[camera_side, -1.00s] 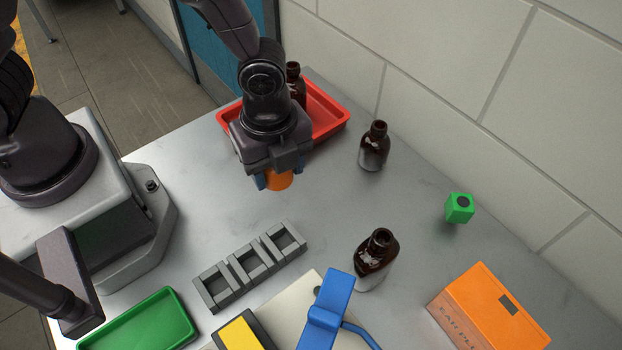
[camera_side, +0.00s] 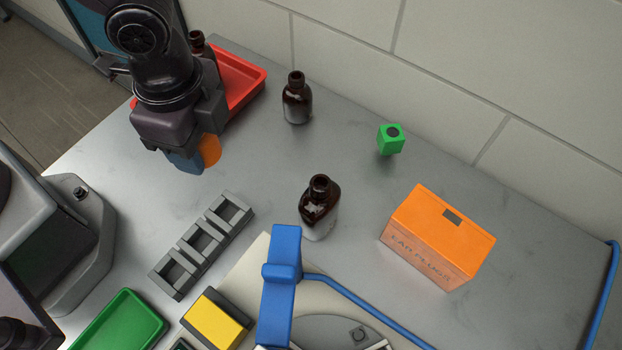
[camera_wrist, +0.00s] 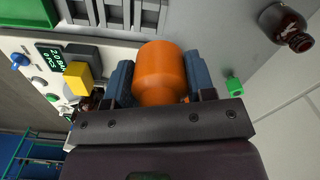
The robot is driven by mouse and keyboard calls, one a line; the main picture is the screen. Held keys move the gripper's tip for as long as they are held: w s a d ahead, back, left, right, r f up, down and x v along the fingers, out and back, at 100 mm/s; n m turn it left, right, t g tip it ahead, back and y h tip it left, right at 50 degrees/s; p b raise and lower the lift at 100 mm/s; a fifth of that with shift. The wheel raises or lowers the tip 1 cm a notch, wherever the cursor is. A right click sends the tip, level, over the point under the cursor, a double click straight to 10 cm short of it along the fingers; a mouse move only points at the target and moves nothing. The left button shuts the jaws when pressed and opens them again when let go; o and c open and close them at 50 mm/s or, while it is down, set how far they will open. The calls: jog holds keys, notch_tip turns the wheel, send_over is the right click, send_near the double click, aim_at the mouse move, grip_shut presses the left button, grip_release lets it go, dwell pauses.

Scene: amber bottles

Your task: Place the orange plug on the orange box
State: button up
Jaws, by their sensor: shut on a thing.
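The orange plug (camera_wrist: 160,75) is held between the blue fingers of my gripper (camera_wrist: 160,88) in the wrist view. In the side view the plug (camera_side: 210,150) shows beside the blue fingertips of my gripper (camera_side: 194,158), in front of the red tray and apart from the box. The orange box (camera_side: 437,236), printed with "EAR PLUGS", stands on the table at the right. Its top has a small dark rectangle. My gripper is well to the left of the box.
Two amber bottles (camera_side: 297,98) (camera_side: 320,208) stand between my gripper and the box. Another bottle (camera_side: 197,45) is at the red tray (camera_side: 245,78). A green cube (camera_side: 391,140) is near the wall. A grey slotted rack (camera_side: 201,244), a green tray (camera_side: 122,325) and a blue-handled device (camera_side: 281,285) are in front.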

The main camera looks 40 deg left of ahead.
jog(key=w+d+r+n, duration=0.1)
jog(key=d+r+n, duration=0.2)
jog(key=d+n, duration=0.4)
jog(key=d+r+n, duration=0.4)
jog(key=d+n, duration=0.1)
jog(key=d, duration=0.4)
send_over(415, 233)
notch_tip(415, 233, down, 10)
jog(key=shift+f, duration=1.55)
jog(key=shift+f, duration=0.1)
jog(key=o, duration=0.9)
jog(key=shift+f, duration=0.1)
